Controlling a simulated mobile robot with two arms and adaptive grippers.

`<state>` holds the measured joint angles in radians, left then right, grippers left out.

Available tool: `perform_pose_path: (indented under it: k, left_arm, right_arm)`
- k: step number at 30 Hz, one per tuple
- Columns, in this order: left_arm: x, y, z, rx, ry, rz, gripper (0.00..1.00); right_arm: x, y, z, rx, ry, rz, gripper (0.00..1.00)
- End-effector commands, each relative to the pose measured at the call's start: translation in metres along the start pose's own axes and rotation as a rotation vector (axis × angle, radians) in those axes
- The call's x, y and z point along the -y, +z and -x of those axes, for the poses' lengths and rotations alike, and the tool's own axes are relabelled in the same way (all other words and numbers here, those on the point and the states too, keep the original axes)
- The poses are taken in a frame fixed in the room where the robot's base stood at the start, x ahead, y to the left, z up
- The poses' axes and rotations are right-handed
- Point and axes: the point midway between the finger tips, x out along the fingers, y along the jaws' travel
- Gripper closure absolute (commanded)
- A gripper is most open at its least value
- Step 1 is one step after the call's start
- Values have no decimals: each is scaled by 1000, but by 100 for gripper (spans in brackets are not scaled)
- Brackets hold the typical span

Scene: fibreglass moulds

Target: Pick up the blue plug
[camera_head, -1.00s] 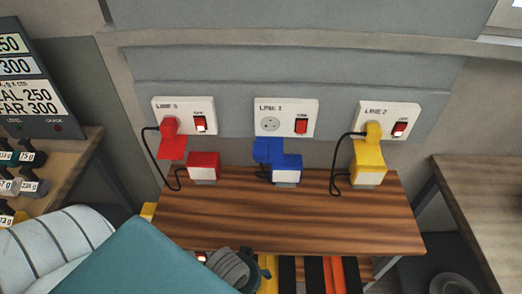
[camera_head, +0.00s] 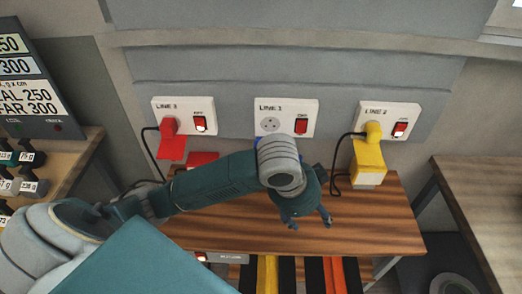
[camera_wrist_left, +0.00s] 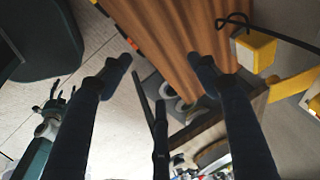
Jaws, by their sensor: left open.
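The blue plug is hidden in the head view behind my left wrist; only a small bit of blue shows past its edge. The LINE 1 socket (camera_head: 270,124) above is empty. My left gripper (camera_head: 310,222) hangs over the wooden shelf (camera_head: 385,225), right of the shelf's middle, with its fingers pointing down. In the left wrist view its two fingers (camera_wrist_left: 160,63) are wide apart with nothing between them. My right gripper (camera_wrist_left: 55,98) shows small at the left of the left wrist view; its jaws are too small to judge.
A red plug (camera_head: 169,128) sits in LINE 3 and a yellow plug (camera_head: 373,131) in LINE 2, with black cables hanging. A yellow box (camera_head: 369,165) stands right of my gripper. A weight rack (camera_head: 28,170) is at left, another table (camera_head: 480,200) at right.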

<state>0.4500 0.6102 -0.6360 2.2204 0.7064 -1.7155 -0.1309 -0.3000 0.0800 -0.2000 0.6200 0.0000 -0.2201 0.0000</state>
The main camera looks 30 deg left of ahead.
Motion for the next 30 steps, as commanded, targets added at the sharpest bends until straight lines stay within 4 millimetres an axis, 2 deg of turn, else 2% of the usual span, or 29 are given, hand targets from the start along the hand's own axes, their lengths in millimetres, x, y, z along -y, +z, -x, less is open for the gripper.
perform_pose_path:
  k: [1,5,9,12,16,20,30]
  left_arm:
    - [26,3,13,39,-26,-48,39]
    - [73,19,48,144,-49,-123,39]
    - [119,44,96,246,-64,-133,39]
    - [141,60,128,292,-66,-114,39]
    - [155,73,156,321,-61,-87,39]
    - [160,80,163,330,-54,-74,39]
    - [163,95,119,329,-54,-74,39]
  right_arm:
    - [0,0,0,0,0,0,38]
    - [0,0,0,0,0,0,38]
    - [0,0,0,0,0,0,38]
    - [0,0,0,0,0,0,38]
    - [0,0,0,0,0,0,38]
    - [0,0,0,0,0,0,38]
    - [0,0,2,0,0,0,38]
